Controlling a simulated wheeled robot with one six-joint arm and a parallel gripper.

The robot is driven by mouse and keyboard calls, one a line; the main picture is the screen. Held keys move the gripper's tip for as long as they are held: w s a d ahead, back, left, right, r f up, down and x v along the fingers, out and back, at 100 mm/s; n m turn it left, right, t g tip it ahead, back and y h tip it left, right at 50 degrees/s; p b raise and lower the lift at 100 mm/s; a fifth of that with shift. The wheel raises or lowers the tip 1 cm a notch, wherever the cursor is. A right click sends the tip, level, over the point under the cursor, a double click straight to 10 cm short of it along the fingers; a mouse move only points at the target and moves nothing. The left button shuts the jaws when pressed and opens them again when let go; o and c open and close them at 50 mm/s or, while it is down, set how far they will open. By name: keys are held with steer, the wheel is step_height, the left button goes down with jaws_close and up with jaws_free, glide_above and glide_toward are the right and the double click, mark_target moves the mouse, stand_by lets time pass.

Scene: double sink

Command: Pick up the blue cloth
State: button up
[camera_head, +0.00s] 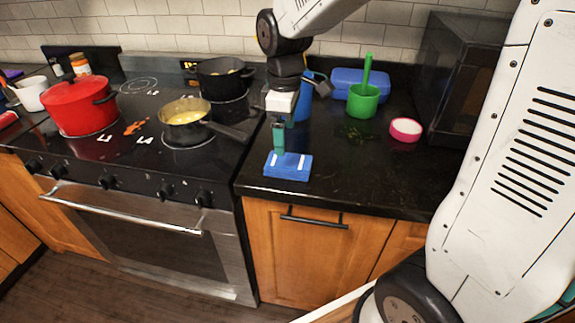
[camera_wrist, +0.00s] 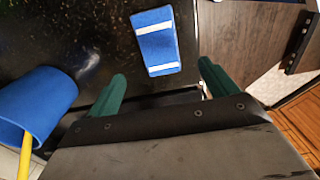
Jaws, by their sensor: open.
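The blue cloth (camera_head: 287,166) is folded, with white stripes, and lies flat on the black counter near its front edge, just right of the stove. It also shows in the wrist view (camera_wrist: 156,42), ahead of my gripper and between the lines of its two fingers. My gripper (camera_head: 278,140) has green fingers and is just behind and above the cloth in the head view. In the wrist view the two fingers (camera_wrist: 162,85) are spread wide with nothing between them. The cloth looks apart from both fingertips.
A blue cup (camera_wrist: 32,105) with a yellow handle inside stands left in the wrist view. On the counter are a green pot (camera_head: 363,100), a pink-rimmed bowl (camera_head: 405,130) and a blue box (camera_head: 345,82). A pan (camera_head: 185,113) on the stove has its handle near my gripper. Counter right of the cloth is clear.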

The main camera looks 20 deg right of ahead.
mark_target(288, 161)
steer(key=f, duration=0.7)
steer(key=shift+s+d+f, duration=0.2)
steer(key=shift+d+f, duration=0.1)
steer(key=shift+f, duration=0.05)
steer(key=c, duration=1.2)
steer(key=shift+o, duration=0.2)
steer(key=shift+r, duration=0.15)
